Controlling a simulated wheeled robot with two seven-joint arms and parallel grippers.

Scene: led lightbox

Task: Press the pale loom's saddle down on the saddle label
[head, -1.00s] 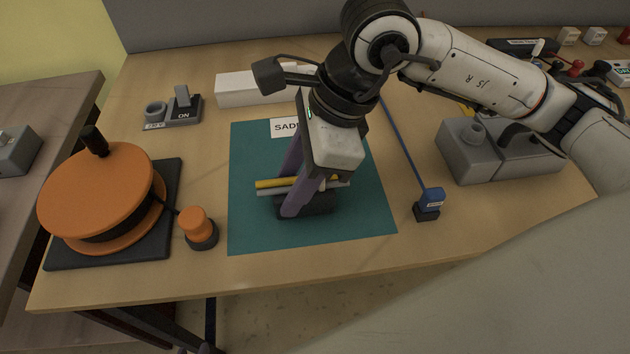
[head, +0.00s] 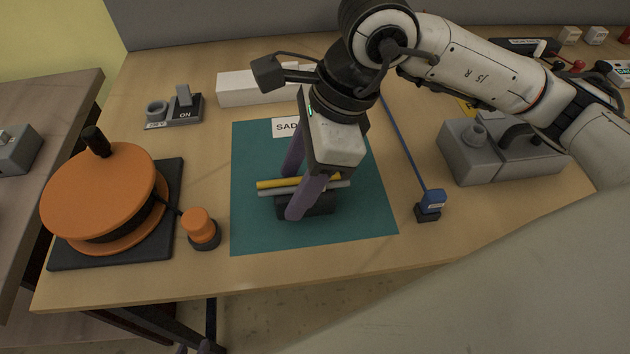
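The saddle label (head: 285,127) is a white card at the back of the teal mat, its right part hidden by my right gripper. A dark block (head: 322,206) stands on the mat. A yellow rod (head: 270,184) and a pale grey rod (head: 268,193) lie across it. My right gripper (head: 294,197) points down over the rods. Its purple fingers are apart, one in front of the rods and one towards their back. I cannot tell whether they touch.
The teal mat (head: 255,230) is clear at the front. An orange reel (head: 100,195) and orange knob (head: 200,225) stand left. A blue block (head: 431,200) on a blue line stands right, before a grey box (head: 470,155). A white block (head: 240,88) lies behind.

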